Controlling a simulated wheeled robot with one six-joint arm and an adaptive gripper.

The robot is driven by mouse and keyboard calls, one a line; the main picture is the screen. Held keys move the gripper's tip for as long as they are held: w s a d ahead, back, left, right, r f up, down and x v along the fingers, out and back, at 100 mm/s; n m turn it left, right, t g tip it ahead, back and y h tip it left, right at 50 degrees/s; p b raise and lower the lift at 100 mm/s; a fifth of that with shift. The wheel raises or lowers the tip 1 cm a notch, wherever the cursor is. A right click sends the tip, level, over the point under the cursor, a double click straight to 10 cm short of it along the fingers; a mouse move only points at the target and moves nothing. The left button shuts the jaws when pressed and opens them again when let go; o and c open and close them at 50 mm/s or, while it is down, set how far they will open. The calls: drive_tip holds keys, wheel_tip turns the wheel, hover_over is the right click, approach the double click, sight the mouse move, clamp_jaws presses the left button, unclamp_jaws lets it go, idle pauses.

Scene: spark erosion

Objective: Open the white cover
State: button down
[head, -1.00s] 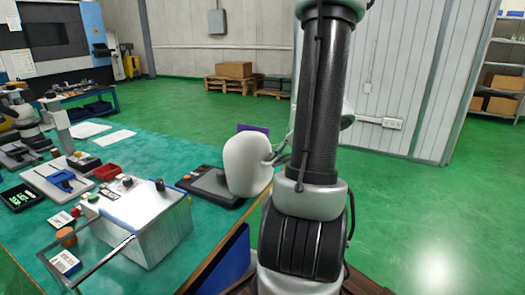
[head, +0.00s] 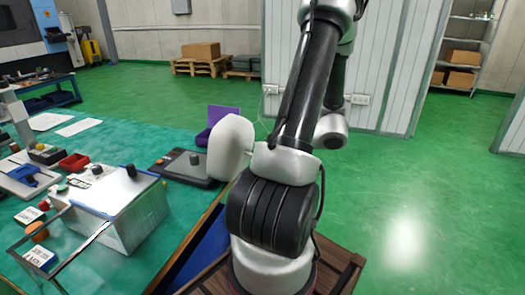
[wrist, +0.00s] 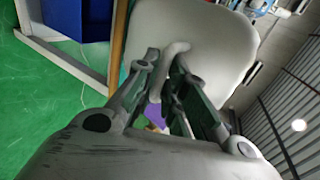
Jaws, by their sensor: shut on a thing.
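The white cover (head: 231,146), a rounded pale shell, stands tipped up at the right edge of the green table, beside a dark low device (head: 180,168) with a knob. In the wrist view the cover (wrist: 205,35) fills the top middle, with its pale curved handle (wrist: 172,62) facing me. My gripper (wrist: 165,72) is shut on this handle. In the head view my arm hides the gripper and the handle.
A grey box (head: 135,205) with a knob and a metal frame stands on the green table (head: 110,146). A purple panel (head: 222,114) stands behind the cover. A red tray (head: 74,162) lies farther left. The green floor to the right is open.

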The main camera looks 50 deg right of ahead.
drive_tip(key=shift+s+a+f, duration=0.3)
drive_tip(key=shift+f, duration=0.15)
drive_tip(key=c, duration=1.5)
unclamp_jaws()
drive_tip(key=shift+d, duration=0.1)
drive_tip(key=shift+r, duration=0.1)
drive_tip(key=v, duration=1.2)
drive_tip(key=shift+w+d, duration=0.15)
drive_tip(key=shift+d, duration=0.05)
